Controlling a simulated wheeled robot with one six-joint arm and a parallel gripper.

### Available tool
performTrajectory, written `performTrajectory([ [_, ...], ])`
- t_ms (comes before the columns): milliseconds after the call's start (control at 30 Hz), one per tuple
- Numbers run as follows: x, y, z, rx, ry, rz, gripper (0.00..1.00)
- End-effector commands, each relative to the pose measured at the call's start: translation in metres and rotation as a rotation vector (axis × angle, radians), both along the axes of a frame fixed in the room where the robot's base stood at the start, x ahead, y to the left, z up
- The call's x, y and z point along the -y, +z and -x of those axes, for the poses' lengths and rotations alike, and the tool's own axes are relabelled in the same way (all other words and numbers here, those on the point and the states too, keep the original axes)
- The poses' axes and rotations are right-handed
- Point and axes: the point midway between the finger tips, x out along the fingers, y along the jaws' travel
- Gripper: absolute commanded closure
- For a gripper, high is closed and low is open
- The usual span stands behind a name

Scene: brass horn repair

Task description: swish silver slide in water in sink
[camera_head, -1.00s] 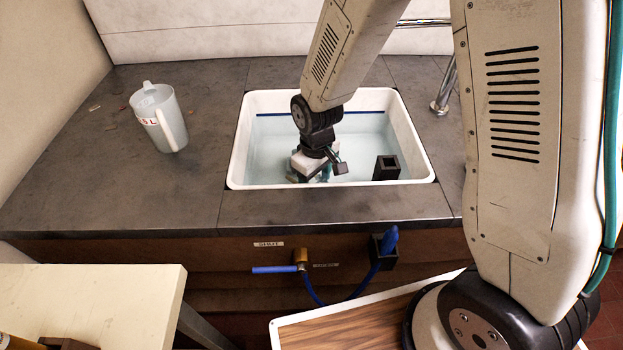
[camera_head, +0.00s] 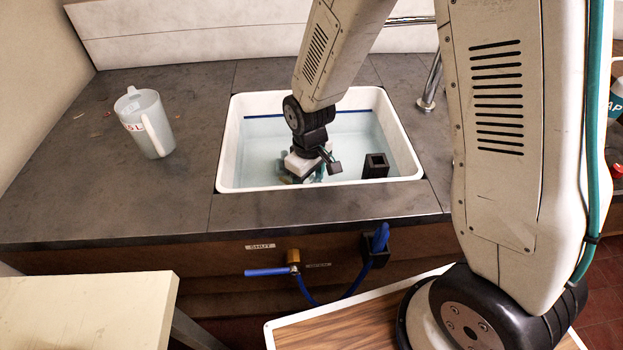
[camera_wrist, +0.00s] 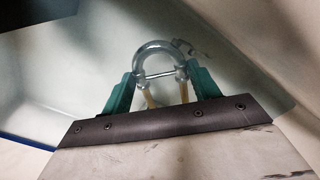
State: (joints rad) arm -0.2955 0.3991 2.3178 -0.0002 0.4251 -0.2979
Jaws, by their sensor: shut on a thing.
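The sink (camera_head: 402,150) is a white basin set in the dark counter, with pale blue water in it and a blue line along its far wall. The bow of the slide points away from my gripper. In the head view my wrist hides the slide. I cannot tell how deep the slide sits in the water.
A black square block with a hole (camera_head: 375,166) stands in the sink's right part, close to my gripper. A white jug (camera_head: 146,122) stands on the counter at left. A blue-handled valve (camera_head: 268,271) is on the counter front. The sink walls surround my gripper.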

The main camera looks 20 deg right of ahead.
Motion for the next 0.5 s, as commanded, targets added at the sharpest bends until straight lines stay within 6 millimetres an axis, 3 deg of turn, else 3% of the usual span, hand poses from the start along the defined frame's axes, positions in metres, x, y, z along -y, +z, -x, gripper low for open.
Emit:
performTrajectory([
  [500,-0.021,0.000,-0.004,0.000,0.000,0.000,0.63],
])
